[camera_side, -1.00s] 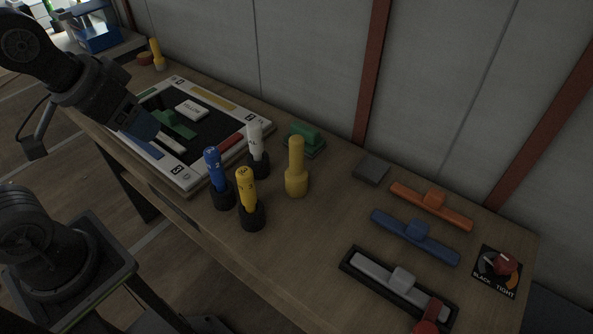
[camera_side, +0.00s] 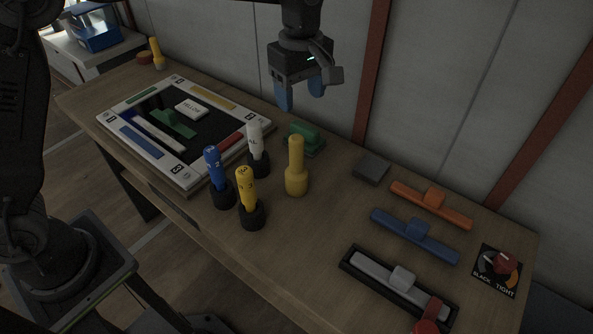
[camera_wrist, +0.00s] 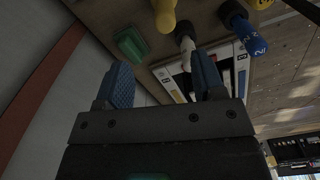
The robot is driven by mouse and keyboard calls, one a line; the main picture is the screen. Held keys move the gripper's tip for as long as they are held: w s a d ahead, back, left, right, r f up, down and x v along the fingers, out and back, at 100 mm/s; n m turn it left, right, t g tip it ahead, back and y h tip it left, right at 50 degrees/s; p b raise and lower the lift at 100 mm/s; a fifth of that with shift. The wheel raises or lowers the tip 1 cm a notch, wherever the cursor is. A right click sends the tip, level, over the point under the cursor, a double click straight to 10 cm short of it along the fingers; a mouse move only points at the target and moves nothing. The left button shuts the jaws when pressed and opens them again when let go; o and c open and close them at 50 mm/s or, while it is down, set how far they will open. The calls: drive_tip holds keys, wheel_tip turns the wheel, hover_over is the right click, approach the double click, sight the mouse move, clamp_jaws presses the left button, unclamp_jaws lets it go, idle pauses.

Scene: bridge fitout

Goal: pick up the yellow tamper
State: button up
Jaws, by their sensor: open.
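The yellow tamper (camera_side: 296,170) stands upright on the wooden table, with a wide round base and a slim handle. In the wrist view the yellow tamper (camera_wrist: 164,14) shows at the top edge, partly cut off. My gripper (camera_side: 300,100) is open and empty, its blue fingers pointing down. In the side view it hangs above the table, above and apart from the tamper. In the wrist view my gripper (camera_wrist: 164,80) has its two blue fingers spread, with nothing between them.
Blue (camera_side: 215,170), yellow (camera_side: 246,190) and white (camera_side: 255,142) markers stand in black holders left of the tamper. A green block (camera_side: 306,139) sits behind it. A framed board (camera_side: 190,182) lies left; orange (camera_side: 430,205) and blue (camera_side: 415,238) handled bars lie right.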

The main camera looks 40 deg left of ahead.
sight(297, 149)
drive_tip(key=shift+w+d+f, duration=0.1)
drive_tip(key=shift+f, duration=0.35)
wheel_tip(297, 149, down, 8)
drive_tip(key=shift+r, duration=0.15)
drive_tip(key=shift+s+a+f, duration=0.1)
drive_tip(key=shift+a+f, duration=0.05)
drive_tip(key=shift+f, duration=0.75)
drive_tip(key=shift+s+a+f, duration=0.1)
drive_tip(key=shift+s+f, duration=0.05)
drive_tip(key=shift+f, duration=0.8)
drive_tip(key=shift+s+a+f, duration=0.1)
drive_tip(key=shift+a+f, duration=0.05)
drive_tip(key=shift+f, duration=0.75)
clamp_jaws()
